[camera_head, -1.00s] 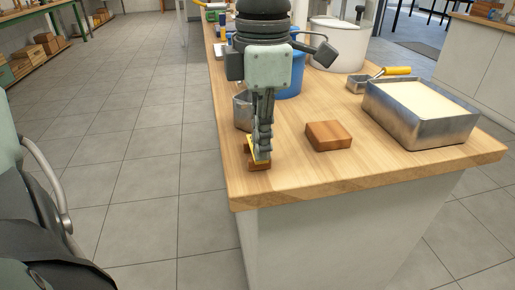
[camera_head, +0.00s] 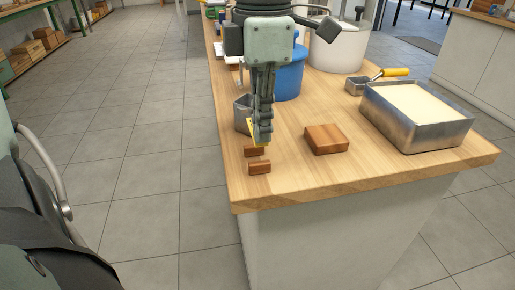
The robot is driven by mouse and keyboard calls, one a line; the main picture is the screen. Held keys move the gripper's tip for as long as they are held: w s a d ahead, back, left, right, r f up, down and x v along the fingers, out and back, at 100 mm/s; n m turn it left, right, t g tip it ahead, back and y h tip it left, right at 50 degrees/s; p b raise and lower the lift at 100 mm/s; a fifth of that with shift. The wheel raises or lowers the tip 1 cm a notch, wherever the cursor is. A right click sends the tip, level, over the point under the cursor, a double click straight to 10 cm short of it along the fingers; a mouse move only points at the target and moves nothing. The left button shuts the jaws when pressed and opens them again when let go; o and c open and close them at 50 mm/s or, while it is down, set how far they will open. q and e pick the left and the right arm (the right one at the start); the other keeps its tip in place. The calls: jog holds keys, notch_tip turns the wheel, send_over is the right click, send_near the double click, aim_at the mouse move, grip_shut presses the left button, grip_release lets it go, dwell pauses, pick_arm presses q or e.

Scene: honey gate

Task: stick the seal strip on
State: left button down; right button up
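My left gripper (camera_head: 259,140) points down above the front left part of the wooden worktop (camera_head: 290,185). It appears shut on a thin yellow strip (camera_head: 251,128), seen nearly edge-on and partly hidden by the fingers. The strip is just above and behind two small brown wooden blocks (camera_head: 260,168), which lie apart with a gap between them. My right gripper is not in view.
A larger wooden block (camera_head: 326,139) lies to the right. Beyond it are a metal tray of cream-coloured content (camera_head: 420,135), a yellow-handled tool (camera_head: 396,71), a blue tub (camera_head: 290,77) and a white container (camera_head: 340,45). The worktop's front strip is clear.

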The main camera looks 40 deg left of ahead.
pick_arm(q)
jog(key=shift+r+p, duration=0.9)
jog(key=shift+r, duration=0.8)
